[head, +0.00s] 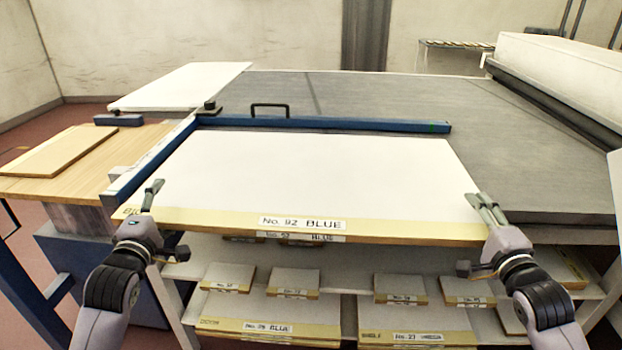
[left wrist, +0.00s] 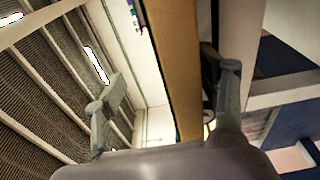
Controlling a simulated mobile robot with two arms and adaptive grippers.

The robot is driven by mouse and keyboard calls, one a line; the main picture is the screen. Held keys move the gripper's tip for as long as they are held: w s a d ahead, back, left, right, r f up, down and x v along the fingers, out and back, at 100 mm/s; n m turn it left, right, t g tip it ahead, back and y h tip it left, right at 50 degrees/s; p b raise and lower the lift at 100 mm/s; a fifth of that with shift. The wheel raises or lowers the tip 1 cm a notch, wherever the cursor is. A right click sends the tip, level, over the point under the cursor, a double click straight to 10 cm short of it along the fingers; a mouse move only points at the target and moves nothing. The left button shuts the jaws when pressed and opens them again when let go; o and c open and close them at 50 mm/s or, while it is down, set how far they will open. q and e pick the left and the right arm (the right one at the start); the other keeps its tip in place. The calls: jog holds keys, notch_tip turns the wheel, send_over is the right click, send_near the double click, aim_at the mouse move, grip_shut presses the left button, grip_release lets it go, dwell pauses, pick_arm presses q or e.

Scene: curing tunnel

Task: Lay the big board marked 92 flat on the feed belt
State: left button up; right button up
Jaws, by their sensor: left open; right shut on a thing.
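The big board marked No. 92 BLUE (head: 315,180) is white with a tan front edge. In the head view it lies roughly level at the front of the grey feed belt (head: 350,95), its front part jutting out over the shelves. My right gripper (head: 487,208) is shut on its right front corner. My left gripper (head: 150,195) is open at its left front corner. In the left wrist view, a tan board edge (left wrist: 178,65) passes between the open fingers of my left gripper (left wrist: 165,100). Whether the board's underside touches the belt is hidden.
A blue L-shaped fence (head: 350,125) with a black handle runs behind and left of the board. Smaller boards lie on shelves (head: 350,300) below. A wooden side table (head: 90,165) stands left. A white-covered roller unit (head: 560,80) is at right. The belt behind the fence is clear.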

pick_arm(q)
jog(key=shift+o, duration=0.6)
pick_arm(e)
jog(key=shift+d+r, duration=0.1)
jog(key=shift+r, duration=0.35)
pick_arm(q)
jog(key=shift+s+f, duration=0.1)
jog(key=shift+s, duration=0.3)
jog(key=s, duration=0.7)
jog(key=shift+d, duration=0.3)
pick_arm(e)
jog(key=o, duration=0.9)
jog(key=shift+s+f, duration=0.1)
jog(key=shift+o, duration=0.2)
